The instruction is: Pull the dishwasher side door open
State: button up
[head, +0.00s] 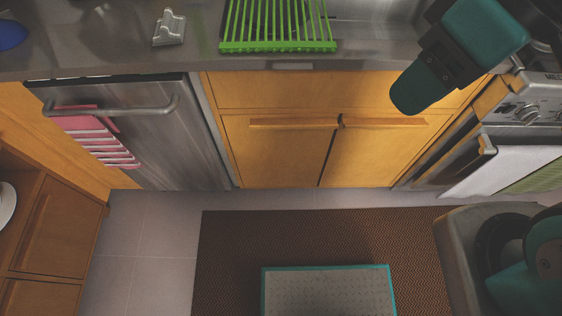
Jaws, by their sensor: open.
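The dishwasher (172,142) is at the left under the counter, with a brushed steel front and a horizontal bar handle (145,110) near its top. Its door looks shut. A pink and white striped towel (95,140) hangs over the left part of the handle. My gripper (415,92) is at the upper right, in front of the wooden cabinets and far to the right of the handle. It is open and touches nothing that I can see. I see it from the side, so one finger hides the other.
Wooden cabinet doors (280,155) stand between the dishwasher and the oven (455,155) at the right. A green rack (278,46) is on the counter. A brown rug (230,250) with a teal-edged grey panel (328,290) above it covers the floor. A wooden cabinet (45,235) stands at lower left.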

aim_at(269, 150)
jog(key=z, duration=2.3)
jog(key=k, duration=0.4)
jog(key=u, duration=1.25)
